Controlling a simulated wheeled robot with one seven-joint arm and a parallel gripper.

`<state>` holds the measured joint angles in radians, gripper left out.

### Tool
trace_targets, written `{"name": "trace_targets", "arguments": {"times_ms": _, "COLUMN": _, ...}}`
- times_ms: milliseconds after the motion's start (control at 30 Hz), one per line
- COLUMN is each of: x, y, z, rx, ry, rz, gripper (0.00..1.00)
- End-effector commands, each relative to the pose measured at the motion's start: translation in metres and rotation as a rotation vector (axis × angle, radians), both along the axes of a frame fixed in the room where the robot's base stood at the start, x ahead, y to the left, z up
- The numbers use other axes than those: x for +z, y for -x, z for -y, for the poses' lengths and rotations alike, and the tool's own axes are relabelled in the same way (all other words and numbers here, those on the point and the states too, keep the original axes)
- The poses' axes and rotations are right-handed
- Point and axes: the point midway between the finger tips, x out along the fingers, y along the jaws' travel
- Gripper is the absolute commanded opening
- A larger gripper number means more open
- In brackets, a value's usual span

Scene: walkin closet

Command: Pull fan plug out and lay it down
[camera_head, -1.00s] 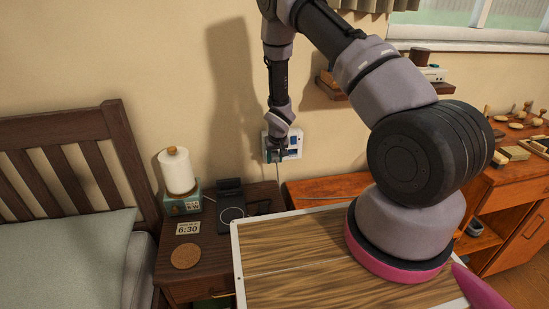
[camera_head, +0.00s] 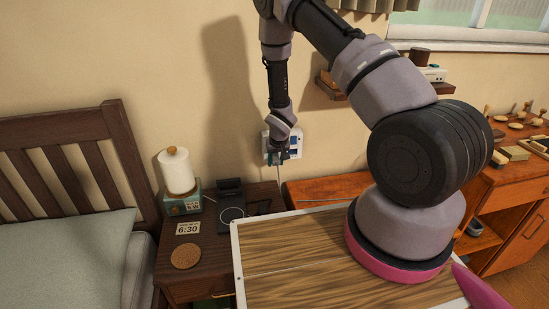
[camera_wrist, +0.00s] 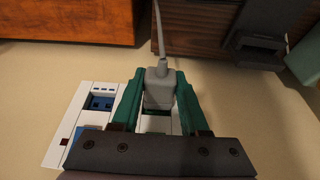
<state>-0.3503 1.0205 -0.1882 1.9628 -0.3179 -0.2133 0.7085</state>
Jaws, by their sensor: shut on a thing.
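The fan plug (camera_wrist: 158,88) is a grey plug with a grey cord running from its end. In the wrist view it sits between the green fingers of my gripper (camera_wrist: 158,95), which is shut on it. The wall outlet panel (camera_wrist: 78,125) is white with blue sockets, behind and beside the fingers. In the head view the outlet panel (camera_head: 295,142) is on the wall, and my gripper (camera_head: 277,157) is in front of it. I cannot tell whether the plug's prongs are in the socket; the fingers and plug body hide them.
A dark nightstand (camera_head: 205,262) stands below, left of the outlet, with a black charging stand (camera_head: 231,205), a lamp-like white roll (camera_head: 177,171), a 6:30 card (camera_head: 187,228) and a cork coaster (camera_head: 186,256). An orange wooden cabinet top (camera_head: 325,187) lies right of it.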

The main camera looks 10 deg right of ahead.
Motion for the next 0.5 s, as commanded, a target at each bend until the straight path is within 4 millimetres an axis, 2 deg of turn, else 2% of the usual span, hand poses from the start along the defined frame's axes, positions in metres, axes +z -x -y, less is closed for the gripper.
{"name": "trace_targets", "arguments": {"times_ms": 500, "x": 0.000, "y": 0.013, "z": 0.001, "rx": 0.000, "ry": 0.001, "rz": 0.000, "gripper": 0.00}}
